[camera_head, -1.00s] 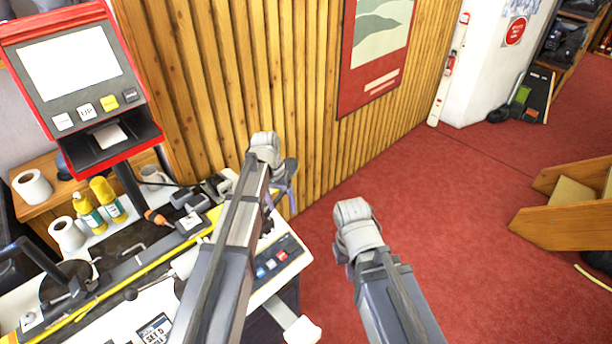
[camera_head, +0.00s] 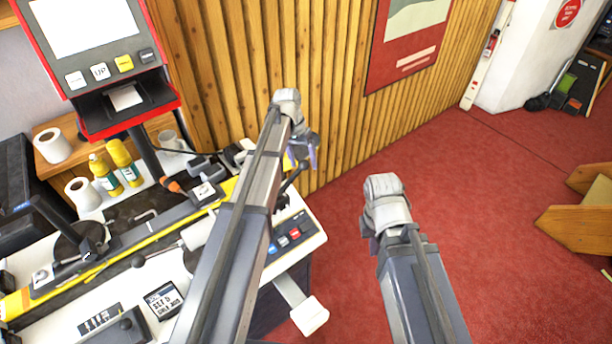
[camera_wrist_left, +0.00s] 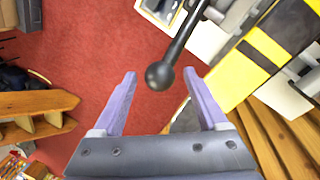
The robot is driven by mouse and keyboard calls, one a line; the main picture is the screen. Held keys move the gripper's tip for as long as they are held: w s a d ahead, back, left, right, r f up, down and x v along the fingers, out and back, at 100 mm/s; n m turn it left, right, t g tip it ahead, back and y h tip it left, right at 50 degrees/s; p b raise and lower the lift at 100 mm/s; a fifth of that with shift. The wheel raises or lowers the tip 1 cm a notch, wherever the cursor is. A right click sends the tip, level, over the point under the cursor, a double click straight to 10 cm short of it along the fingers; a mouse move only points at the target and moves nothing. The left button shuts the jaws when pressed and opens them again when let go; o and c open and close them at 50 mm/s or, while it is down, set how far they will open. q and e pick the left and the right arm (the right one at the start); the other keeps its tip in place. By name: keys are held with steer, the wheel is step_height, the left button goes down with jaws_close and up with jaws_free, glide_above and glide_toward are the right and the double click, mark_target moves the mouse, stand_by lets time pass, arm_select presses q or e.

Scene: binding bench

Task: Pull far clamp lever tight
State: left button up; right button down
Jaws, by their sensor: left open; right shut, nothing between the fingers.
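A black lever with a ball knob (camera_wrist_left: 160,75) shows in the left wrist view, reaching down from the top edge. Its knob lies between the spread purple fingers of my left gripper (camera_wrist_left: 160,100), without visible grip on it. In the head view my left gripper (camera_head: 302,152) is at the bench's far right end, and part of a dark lever (camera_head: 291,179) shows just below it. My arm hides the lever's base. My right gripper (camera_head: 371,232) is mostly hidden by its wrist, over red floor right of the bench; it is shut and empty.
The white bench (camera_head: 138,292) carries a yellow-edged rail and another black lever (camera_head: 48,217) at left. Bottles (camera_head: 124,163) and paper rolls (camera_head: 82,194) stand behind it. A red-framed screen (camera_head: 90,25) rises at back. The wooden wall (camera_head: 250,60) is close behind; red floor (camera_head: 470,220) is clear at right.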

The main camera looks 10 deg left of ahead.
arm_select(q)
steer(key=f+b, duration=0.2)
steer(key=d+f+b, duration=0.1)
steer(key=f, duration=0.1)
steer(key=shift+f+b, duration=0.4)
jaws_close()
stand_by(1.1)
